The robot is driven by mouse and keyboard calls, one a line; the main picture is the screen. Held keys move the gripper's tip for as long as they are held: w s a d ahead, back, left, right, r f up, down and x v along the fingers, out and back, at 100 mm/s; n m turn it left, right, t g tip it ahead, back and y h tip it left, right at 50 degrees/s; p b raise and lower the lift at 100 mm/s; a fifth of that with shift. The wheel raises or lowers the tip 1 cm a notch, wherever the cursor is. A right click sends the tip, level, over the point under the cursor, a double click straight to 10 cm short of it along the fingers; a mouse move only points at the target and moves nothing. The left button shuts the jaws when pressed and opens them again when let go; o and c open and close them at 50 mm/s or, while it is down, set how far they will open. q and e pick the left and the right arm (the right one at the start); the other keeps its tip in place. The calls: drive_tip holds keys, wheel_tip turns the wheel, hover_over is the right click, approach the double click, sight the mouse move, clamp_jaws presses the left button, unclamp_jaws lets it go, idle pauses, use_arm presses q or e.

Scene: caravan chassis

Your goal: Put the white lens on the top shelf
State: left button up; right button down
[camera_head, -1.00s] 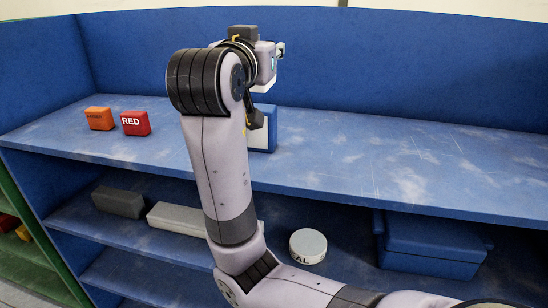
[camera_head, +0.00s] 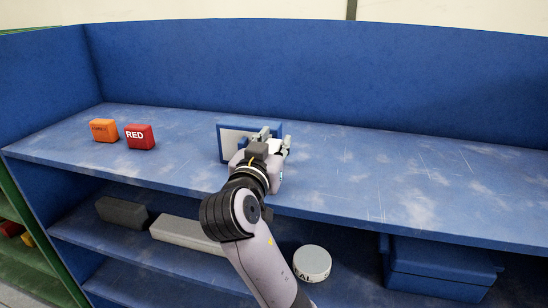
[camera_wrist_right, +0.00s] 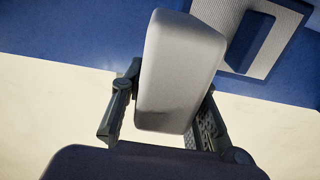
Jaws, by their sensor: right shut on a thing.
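My right gripper (camera_head: 270,141) is over the blue top shelf (camera_head: 350,185), in front of a blue-framed panel. In the right wrist view the white lens (camera_wrist_right: 180,70), a pale block with rounded edges, sits between the two fingers (camera_wrist_right: 165,120). The gripper is shut on it. In the head view the lens is mostly hidden by the gripper, and I cannot tell whether it touches the shelf. My left gripper is not in view.
The blue-framed panel (camera_head: 229,142) stands on the top shelf beyond the gripper. An orange block (camera_head: 104,130) and a red block (camera_head: 140,137) sit at left. The right of the shelf is clear. Below are grey bars (camera_head: 183,232), a round white tin (camera_head: 312,262) and a blue box (camera_head: 440,268).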

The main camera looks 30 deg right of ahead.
wheel_tip(320, 180, down, 3)
drive_tip(key=shift+a+f, duration=0.1)
drive_tip(key=shift+f, duration=0.4)
drive_tip(key=shift+f, duration=0.1)
drive_tip(key=c, duration=1.2)
unclamp_jaws()
drive_tip(key=shift+c, duration=0.2)
